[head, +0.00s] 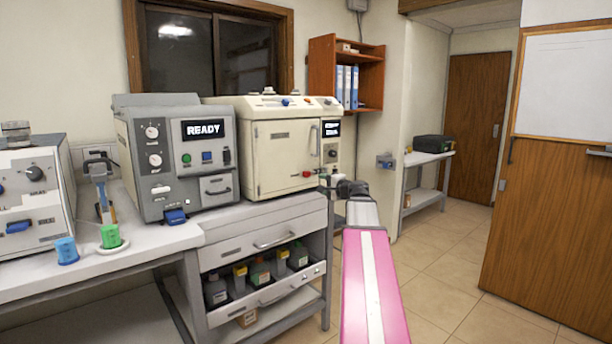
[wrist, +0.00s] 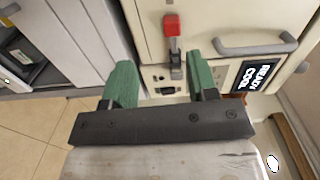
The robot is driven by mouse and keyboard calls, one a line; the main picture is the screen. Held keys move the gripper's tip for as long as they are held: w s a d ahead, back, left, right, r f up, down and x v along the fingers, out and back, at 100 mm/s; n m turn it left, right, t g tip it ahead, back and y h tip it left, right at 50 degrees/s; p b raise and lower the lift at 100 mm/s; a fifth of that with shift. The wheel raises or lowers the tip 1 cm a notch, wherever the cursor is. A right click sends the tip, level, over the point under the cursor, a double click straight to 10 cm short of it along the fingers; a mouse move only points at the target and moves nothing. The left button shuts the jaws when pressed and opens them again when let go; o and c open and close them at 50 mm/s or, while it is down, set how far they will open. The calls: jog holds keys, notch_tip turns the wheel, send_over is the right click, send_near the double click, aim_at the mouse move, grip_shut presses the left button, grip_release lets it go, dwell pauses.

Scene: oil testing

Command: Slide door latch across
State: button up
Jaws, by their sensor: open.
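The latch, a small grey piece with a red knob, is on the cream machine's door (head: 283,155). In the wrist view its red knob (wrist: 172,25) stands above its grey base (wrist: 176,66). The red knob also shows small in the head view (head: 307,173). My gripper (wrist: 160,70) has two green fingers, spread open and empty. The latch's grey base lies between the finger lines, closer to the right finger, with no clear contact seen. In the head view my gripper (head: 325,180) is at the door's lower right corner, small and partly hidden by my wrist.
The door's grey handle (wrist: 255,46) and the display (wrist: 258,74) are right of the latch in the wrist view. A grey machine reading READY (head: 178,150) stands to the left. Below is a drawer (head: 265,242) above a shelf of bottles. Open floor lies right.

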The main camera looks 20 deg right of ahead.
aim_at(309, 175)
jog(key=shift+t, duration=0.3)
jog(key=x, duration=0.7)
jog(key=d+r+x, duration=0.1)
jog(key=x, duration=0.2)
jog(key=shift+w+r, duration=0.1)
jog(key=shift+w, duration=0.35)
jog(key=shift+a, duration=0.1)
jog(key=shift+c, duration=0.3)
